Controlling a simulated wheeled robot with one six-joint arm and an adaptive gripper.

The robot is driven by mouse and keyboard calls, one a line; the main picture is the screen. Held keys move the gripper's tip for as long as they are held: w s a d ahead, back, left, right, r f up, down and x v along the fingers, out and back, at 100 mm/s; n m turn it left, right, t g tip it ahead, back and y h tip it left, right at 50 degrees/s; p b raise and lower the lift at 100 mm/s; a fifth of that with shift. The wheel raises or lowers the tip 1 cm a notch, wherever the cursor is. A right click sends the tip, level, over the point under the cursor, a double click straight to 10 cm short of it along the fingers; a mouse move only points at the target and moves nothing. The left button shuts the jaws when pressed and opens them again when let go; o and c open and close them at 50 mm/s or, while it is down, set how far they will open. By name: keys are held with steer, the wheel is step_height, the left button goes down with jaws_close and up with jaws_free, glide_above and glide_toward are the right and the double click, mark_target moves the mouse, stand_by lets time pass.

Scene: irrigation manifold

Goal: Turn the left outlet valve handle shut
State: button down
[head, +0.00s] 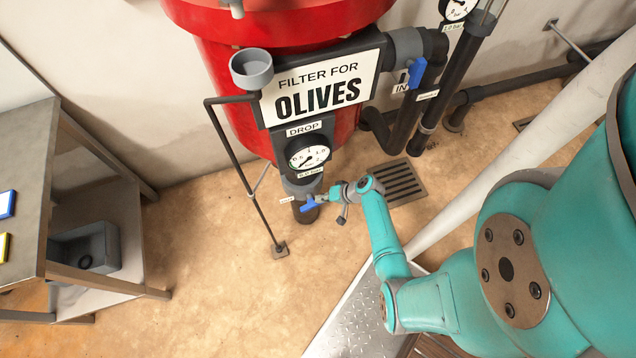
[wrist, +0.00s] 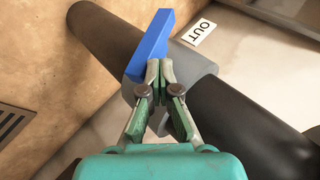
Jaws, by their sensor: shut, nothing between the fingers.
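The blue outlet valve handle (head: 309,204) is on the dark pipe below the red filter tank. In the wrist view the blue handle (wrist: 152,45) lies crosswise to the dark pipe, over a grey valve body (wrist: 188,70). A label reading OUT (wrist: 199,32) is beside it. My gripper (wrist: 160,68) is shut and empty, its fingertips close beside the handle's near side. I cannot tell if they touch it. In the head view my gripper (head: 330,197) is just right of the handle, and its fingertips are small there.
A second blue handle (head: 416,73) is on the upper right inlet pipe. A pressure gauge (head: 307,154) is above the outlet. A thin dark pipe (head: 240,160) drops to the floor on the left. A metal table (head: 50,200) stands far left. A floor drain (head: 395,183) lies behind my arm.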

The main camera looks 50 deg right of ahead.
steer(key=shift+s+d+f, duration=0.35)
steer(key=shift+d+f, duration=0.15)
steer(key=shift+f, duration=0.1)
steer(key=shift+s+d+f, duration=0.1)
steer(key=shift+f, duration=0.05)
stand_by(0.4)
